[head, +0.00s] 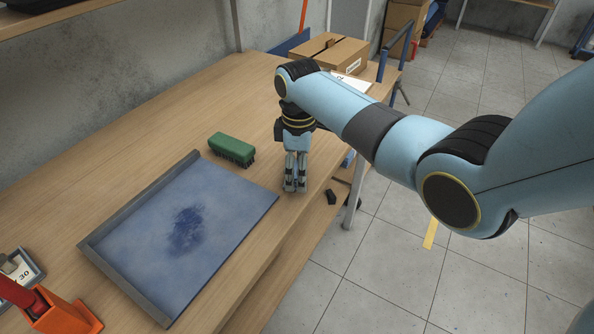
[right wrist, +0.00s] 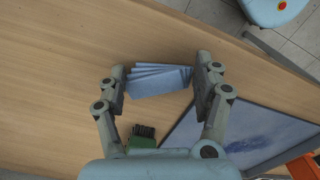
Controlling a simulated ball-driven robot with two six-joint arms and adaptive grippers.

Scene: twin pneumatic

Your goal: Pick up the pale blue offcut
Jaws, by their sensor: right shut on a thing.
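My right gripper (head: 295,187) points down at the wooden bench near its right edge, just beyond the blue panel. In the right wrist view, my right gripper (right wrist: 164,88) has its fingers on both ends of the pale blue offcut (right wrist: 160,80), shut on it. The offcut looks like several thin pale blue layers, slightly fanned out. In the head view the offcut is hidden by the fingers. I cannot tell whether it touches the bench. My left gripper is not in view.
A green brush (head: 232,149) with dark bristles lies left of the gripper. A blue panel (head: 245,222) with a dark smudge and grey rims lies in front. An orange object (head: 72,316) is at the lower left. A cardboard box (head: 335,52) stands behind. Bare bench (head: 150,130) lies left.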

